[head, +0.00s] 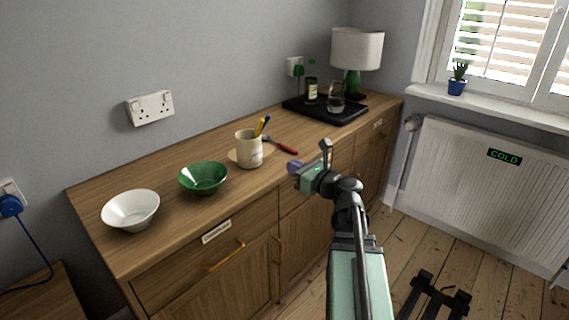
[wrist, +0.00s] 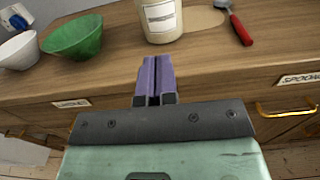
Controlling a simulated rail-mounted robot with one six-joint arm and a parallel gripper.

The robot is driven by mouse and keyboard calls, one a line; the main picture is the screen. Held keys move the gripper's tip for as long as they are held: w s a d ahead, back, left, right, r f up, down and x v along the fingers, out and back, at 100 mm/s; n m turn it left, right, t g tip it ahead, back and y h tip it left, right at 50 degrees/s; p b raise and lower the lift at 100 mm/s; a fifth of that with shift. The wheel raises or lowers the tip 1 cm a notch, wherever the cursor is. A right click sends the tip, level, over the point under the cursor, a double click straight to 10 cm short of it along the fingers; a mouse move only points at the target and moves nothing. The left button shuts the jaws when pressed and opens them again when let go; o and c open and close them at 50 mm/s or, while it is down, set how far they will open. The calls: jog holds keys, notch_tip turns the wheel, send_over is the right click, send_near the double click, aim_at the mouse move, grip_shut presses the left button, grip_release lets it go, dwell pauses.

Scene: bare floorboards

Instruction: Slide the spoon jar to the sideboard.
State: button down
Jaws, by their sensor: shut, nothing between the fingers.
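A cream jar (head: 249,152) with yellow and blue handles sticking out stands upright on the wooden sideboard (head: 160,172). A thin tan mat (head: 267,149) shows at its base; whether the jar is fully on it I cannot tell. In the wrist view the lower part of the jar (wrist: 161,22) shows at top centre, its label too small to read. My gripper (head: 293,167) is at the sideboard's front edge, right of and nearer than the jar. Its purple fingers (wrist: 154,80) are shut and empty, pointing toward the jar with a gap between.
A green bowl (head: 203,179) and a white bowl (head: 131,211) stand left of the jar. A red-handled utensil (head: 283,146) lies to its right. A black tray (head: 325,110) with a bottle and a glass, and a lamp (head: 355,52), stand at the far end.

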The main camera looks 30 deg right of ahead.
aim_at(258, 150)
jog(key=x, duration=1.2)
jog(key=shift+w+a, duration=0.1)
jog(key=shift+w, duration=0.05)
jog(key=x, duration=1.7)
jog(key=shift+w+a+f, duration=0.1)
jog(key=shift+w+f, duration=0.05)
jog(key=shift+w, duration=0.05)
jog(key=shift+s, duration=0.15)
jog(key=v, duration=1.4)
